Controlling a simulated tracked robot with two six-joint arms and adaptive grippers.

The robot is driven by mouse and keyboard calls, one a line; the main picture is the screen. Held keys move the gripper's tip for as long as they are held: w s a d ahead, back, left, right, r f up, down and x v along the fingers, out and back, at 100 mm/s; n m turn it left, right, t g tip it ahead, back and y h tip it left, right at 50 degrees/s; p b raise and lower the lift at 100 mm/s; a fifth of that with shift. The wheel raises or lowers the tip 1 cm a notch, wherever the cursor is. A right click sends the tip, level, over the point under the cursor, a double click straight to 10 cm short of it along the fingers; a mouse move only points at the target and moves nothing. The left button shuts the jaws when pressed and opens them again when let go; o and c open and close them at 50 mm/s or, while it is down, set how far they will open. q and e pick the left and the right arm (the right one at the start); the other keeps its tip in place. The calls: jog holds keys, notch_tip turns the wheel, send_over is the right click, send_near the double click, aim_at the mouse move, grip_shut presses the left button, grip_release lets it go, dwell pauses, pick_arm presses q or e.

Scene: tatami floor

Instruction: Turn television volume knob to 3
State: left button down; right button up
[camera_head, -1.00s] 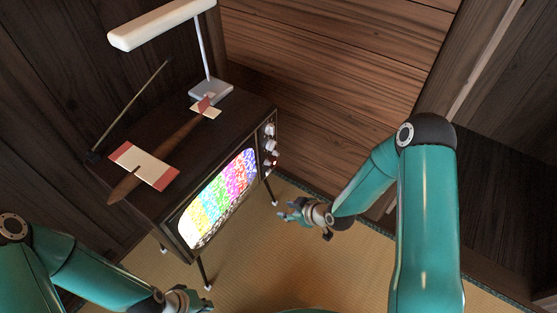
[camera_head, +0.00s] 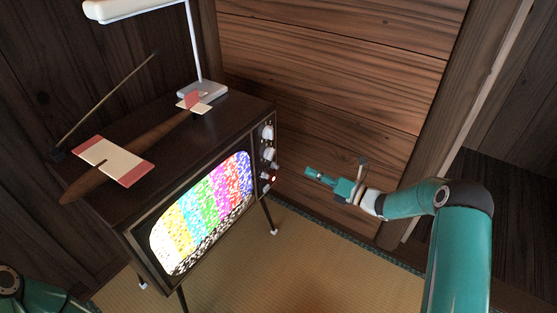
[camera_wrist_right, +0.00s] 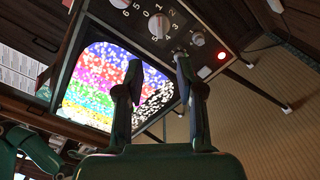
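The television (camera_head: 190,215) stands on thin legs at centre-left, its screen showing colour bars and static. On its right front panel are an upper knob (camera_head: 267,132) and a lower knob (camera_head: 268,154). In the right wrist view, a white knob (camera_wrist_right: 160,25) has printed numerals around it, including 0, 1, 2 and 3; I cannot read its setting. A smaller knob (camera_wrist_right: 197,38) sits beside it. My right gripper (camera_head: 309,172) is right of the panel, apart from it. Its fingers (camera_wrist_right: 160,62) are open and empty. My left gripper is not in view.
A red light (camera_wrist_right: 222,56) glows on the panel. A model plane (camera_head: 115,162), a white lamp (camera_head: 203,90) and an antenna (camera_head: 105,103) are on top of the television. A wooden wall (camera_head: 320,70) stands behind. Tatami floor (camera_head: 300,270) is clear in front.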

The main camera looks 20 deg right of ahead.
aim_at(270, 154)
jog(key=b+x, duration=0.2)
jog(key=x, duration=1.1)
jog(key=shift+w+a, duration=0.2)
jog(key=shift+w, duration=0.05)
grip_shut()
jog(key=shift+d, duration=0.1)
